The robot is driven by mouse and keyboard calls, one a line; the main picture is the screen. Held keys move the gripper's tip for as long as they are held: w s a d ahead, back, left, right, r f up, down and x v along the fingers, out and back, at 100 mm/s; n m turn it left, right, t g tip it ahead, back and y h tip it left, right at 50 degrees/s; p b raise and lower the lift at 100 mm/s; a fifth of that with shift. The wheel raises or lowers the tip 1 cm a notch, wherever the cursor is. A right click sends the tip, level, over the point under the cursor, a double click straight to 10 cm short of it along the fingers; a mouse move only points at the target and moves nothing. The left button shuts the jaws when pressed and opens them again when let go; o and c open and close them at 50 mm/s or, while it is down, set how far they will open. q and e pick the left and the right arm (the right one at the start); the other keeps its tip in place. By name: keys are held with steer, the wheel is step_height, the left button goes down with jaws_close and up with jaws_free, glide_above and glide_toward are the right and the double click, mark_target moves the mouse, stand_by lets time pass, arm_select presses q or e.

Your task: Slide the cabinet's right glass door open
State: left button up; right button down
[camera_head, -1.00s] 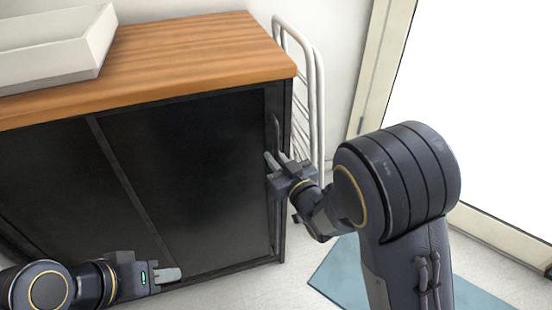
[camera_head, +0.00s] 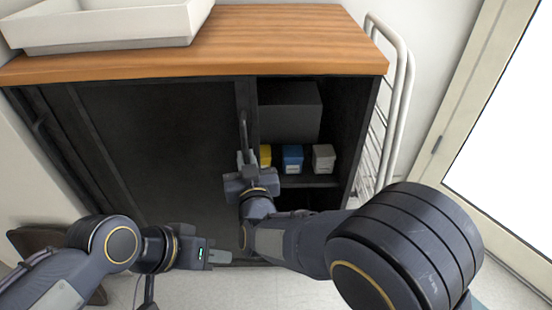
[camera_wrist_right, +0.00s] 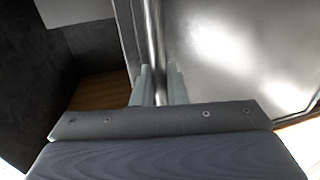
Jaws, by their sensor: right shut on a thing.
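The cabinet (camera_head: 366,73) has a wooden top and a black frame. Its right glass door (camera_head: 160,150) is dark and stands slid to the left, with the right part of the cabinet open. My right gripper (camera_head: 247,160) is shut on the door's vertical handle (camera_head: 243,130) near the door's right edge. In the right wrist view the fingers (camera_wrist_right: 158,85) sit on both sides of the handle bar (camera_wrist_right: 155,40), with the glass to the right. My left gripper (camera_head: 220,257) is low in front of the door, apart from it; its fingers look closed together.
Inside the opening are a dark grey box (camera_head: 290,108) and yellow (camera_head: 265,155), blue (camera_head: 292,158) and grey (camera_head: 323,157) small boxes on a shelf. A white tray (camera_head: 110,42) stands on top. A white rack (camera_head: 398,100) stands at the cabinet's right.

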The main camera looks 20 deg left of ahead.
steer(key=shift+s+a, duration=0.2)
steer(key=shift+a, duration=0.4)
steer(key=shift+s+a, duration=0.2)
steer(key=shift+a, duration=0.4)
steer(key=c, duration=1.8)
jaws_free()
steer(key=p+v, duration=0.1)
steer(key=v, duration=0.6)
steer(key=shift+s+d+p, duration=0.2)
steer(key=shift+s+p, duration=0.15)
